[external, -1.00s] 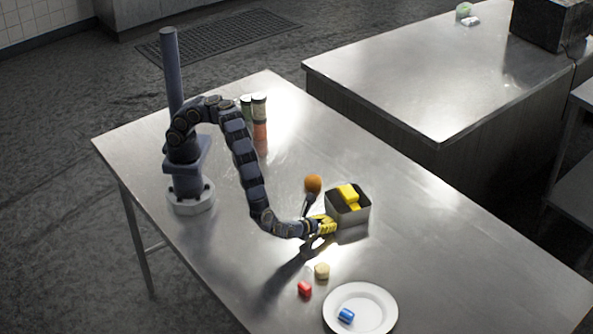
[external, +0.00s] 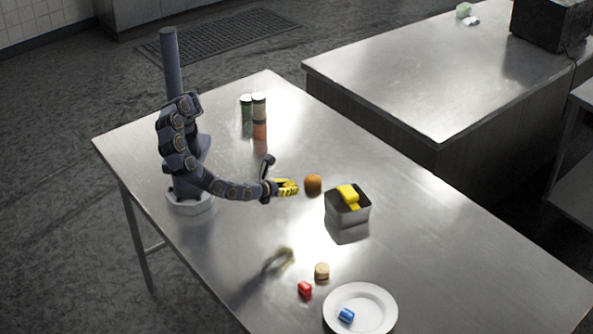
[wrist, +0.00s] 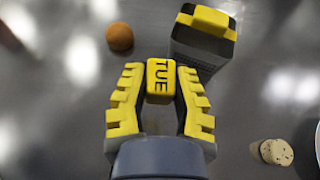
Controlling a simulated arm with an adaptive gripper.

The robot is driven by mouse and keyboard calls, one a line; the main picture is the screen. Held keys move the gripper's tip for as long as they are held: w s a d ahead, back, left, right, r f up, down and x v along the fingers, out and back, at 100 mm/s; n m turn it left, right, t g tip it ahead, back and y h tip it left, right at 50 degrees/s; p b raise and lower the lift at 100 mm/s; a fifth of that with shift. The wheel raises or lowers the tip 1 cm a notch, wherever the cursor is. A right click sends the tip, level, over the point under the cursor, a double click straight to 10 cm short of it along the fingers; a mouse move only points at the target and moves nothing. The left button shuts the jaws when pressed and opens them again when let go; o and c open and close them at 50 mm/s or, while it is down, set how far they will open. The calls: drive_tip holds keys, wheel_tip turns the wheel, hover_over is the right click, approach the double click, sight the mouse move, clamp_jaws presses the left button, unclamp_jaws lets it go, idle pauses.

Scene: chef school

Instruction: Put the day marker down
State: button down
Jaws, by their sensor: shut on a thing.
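My gripper (external: 287,187) has yellow toothed fingers and is shut on a yellow block. In the wrist view the block (wrist: 160,80) sits between the fingertips (wrist: 160,92), with "TUE" in dark letters on its face. In the external view the block cannot be told apart from the yellow fingers. The gripper is above the table, left of a square metal box (external: 348,218). More yellow blocks (external: 348,194) stick out of the box top. The box also shows at the top of the wrist view (wrist: 200,50).
An orange ball (external: 313,183) lies between gripper and box. Jars (external: 259,107) stand at the back.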

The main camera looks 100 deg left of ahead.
drive_tip(key=shift+s+a+r, duration=0.1)
drive_tip(key=shift+s+r, duration=0.25)
drive_tip(key=shift+s, duration=0.35)
drive_tip(key=shift+r, duration=0.1)
drive_tip(key=w+d+r+m+t+h, duration=0.15)
drive_tip(key=w+d+m+h, duration=0.3)
drive_tip(key=d, duration=0.45)
drive_tip(key=w+d+r+m+t+h, duration=0.15)
drive_tip(key=w+d+m+h, duration=0.3)
drive_tip(key=d, duration=0.55)
drive_tip(key=w+d+r+m+h, duration=0.2)
drive_tip(key=w+d+m+h, duration=0.3)
drive_tip(key=d, duration=0.4)
drive_tip(key=h, duration=0.1)
hover_over(358, 313)
drive_tip(key=shift+n, duration=0.3)
drive_tip(key=f, duration=0.9)
drive_tip(key=shift+s+a+f, duration=0.15)
drive_tip(key=shift+s+f, duration=0.1)
drive_tip(key=shift+s, duration=0.1)
drive_tip(key=shift+w+f, duration=0.15)
drive_tip(key=shift+f, duration=0.15)
drive_tip(key=shift+w+f, duration=0.15)
drive_tip(key=shift+f, duration=1.5)
